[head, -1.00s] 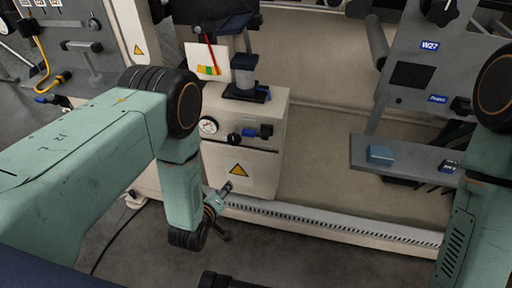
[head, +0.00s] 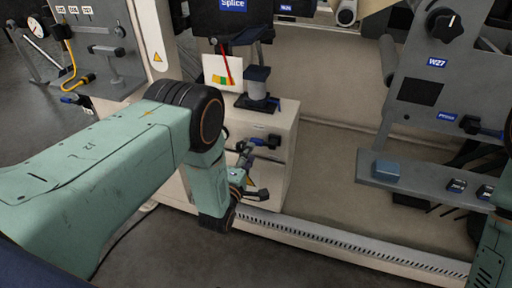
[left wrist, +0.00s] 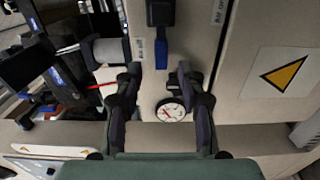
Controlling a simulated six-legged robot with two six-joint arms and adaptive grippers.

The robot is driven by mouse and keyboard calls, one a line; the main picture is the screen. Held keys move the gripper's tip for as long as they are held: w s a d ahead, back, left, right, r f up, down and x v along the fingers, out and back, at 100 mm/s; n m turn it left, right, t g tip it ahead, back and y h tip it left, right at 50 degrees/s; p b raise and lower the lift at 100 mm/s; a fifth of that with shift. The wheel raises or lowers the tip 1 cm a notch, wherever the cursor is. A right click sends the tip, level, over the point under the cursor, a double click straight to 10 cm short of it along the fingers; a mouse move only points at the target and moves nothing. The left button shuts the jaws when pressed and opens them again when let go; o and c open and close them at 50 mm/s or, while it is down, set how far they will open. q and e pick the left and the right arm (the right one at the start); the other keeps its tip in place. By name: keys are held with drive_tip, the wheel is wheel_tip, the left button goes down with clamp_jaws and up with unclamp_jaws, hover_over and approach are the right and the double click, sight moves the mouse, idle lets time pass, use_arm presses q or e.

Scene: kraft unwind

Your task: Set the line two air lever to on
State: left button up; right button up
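A lever with a blue handle (left wrist: 161,53) on a black mount sits on the beige cabinet front (left wrist: 148,88) in the left wrist view. In the head view it is a small dark and blue shape (head: 268,142), partly behind my gripper. Labels beside it are too small to read surely, so I cannot confirm its line number. My left gripper (left wrist: 158,76) is open and empty. Its fingers point at the cabinet front, and the blue handle lies just beyond the fingertips, apparently apart from them. The head view also shows this gripper (head: 250,175). My right gripper is out of view.
A round gauge (left wrist: 171,110) shows between my left fingers. A dark cup-like fixture (head: 257,88) and a colour card (head: 222,73) are on the cabinet top. A grey panel with a shelf (head: 425,180) stands to the right. Another panel (head: 98,45) has a yellow hose.

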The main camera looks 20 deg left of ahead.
sight(264, 142)
use_arm(q)
drive_tip(key=w+b, duration=0.1)
drive_tip(key=w, duration=0.4)
drive_tip(key=shift+w+d+b, duration=0.1)
drive_tip(key=shift+w+b, duration=0.1)
drive_tip(key=shift+b, duration=0.1)
drive_tip(key=shift+f, duration=0.1)
drive_tip(key=shift+c, duration=0.4)
clamp_jaws()
